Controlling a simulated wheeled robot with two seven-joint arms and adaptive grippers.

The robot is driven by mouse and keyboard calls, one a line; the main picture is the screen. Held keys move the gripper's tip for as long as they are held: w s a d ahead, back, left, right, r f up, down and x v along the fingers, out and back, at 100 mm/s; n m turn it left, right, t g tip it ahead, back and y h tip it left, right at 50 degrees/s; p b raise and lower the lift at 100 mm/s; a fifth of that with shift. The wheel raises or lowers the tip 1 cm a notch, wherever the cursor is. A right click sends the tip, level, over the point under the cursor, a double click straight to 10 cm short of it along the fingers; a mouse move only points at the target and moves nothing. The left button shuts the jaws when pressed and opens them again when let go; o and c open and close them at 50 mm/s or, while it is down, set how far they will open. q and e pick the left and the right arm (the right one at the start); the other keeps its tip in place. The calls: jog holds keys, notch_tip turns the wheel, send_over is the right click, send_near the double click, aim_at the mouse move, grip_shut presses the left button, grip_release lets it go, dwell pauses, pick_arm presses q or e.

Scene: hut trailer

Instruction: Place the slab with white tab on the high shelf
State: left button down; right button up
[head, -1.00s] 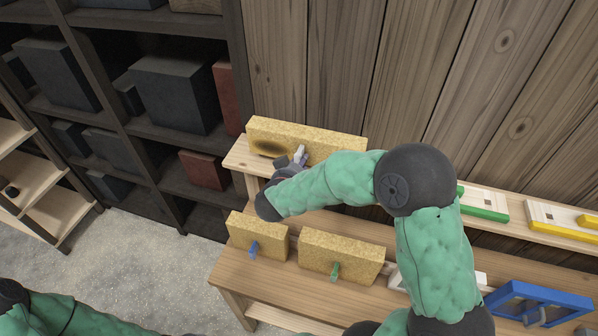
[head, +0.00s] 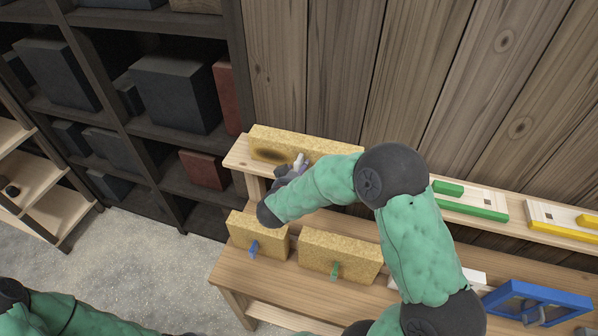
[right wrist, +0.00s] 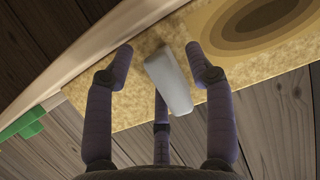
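The tan slab (head: 325,144), with dark oval rings on its face, stands on edge on the high shelf (head: 240,153) against the plank wall. Its white tab (head: 299,160) sticks out toward my right gripper (head: 290,170). In the right wrist view, the fingers of my right gripper (right wrist: 161,65) are spread on both sides of the white tab (right wrist: 168,82), with gaps between them and the tab. My right forearm hides part of the shelf. My left arm shows at the lower left, but its gripper is out of view.
On the lower bench (head: 240,273) stand a slab with a blue tab (head: 253,249) and a slab with a green tab (head: 335,270). A green-edged board (head: 470,208) and a yellow-edged board (head: 560,228) lie farther right on the high shelf. A blue frame (head: 540,292) is at right.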

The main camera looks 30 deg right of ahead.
jog(key=shift+r, duration=0.2)
jog(key=shift+s+a+r, duration=0.1)
jog(key=shift+a, duration=0.05)
jog(key=v, duration=1.2)
jog(key=w+a+f+n+y, duration=0.1)
jog(key=a+f+n+y, duration=0.25)
jog(key=f, duration=0.55)
jog(key=w+a+f+n+y, duration=0.2)
jog(key=a+f+y, duration=0.2)
jog(key=f, duration=0.6)
jog(key=s+a+f+n+g+y, duration=0.1)
jog(key=s+a+f+g+y, duration=0.2)
jog(key=s+f, duration=0.4)
jog(key=s+a+f+n+g+y, duration=0.1)
jog(key=s+a+f+g+y, duration=0.2)
jog(key=s+a+f+g, duration=0.2)
jog(key=s+f, duration=0.3)
jog(key=s, duration=0.3)
jog(key=shift+s+a+f+g+y, duration=0.25)
jog(key=shift+s+g+y, duration=0.05)
jog(key=shift+y, duration=0.05)
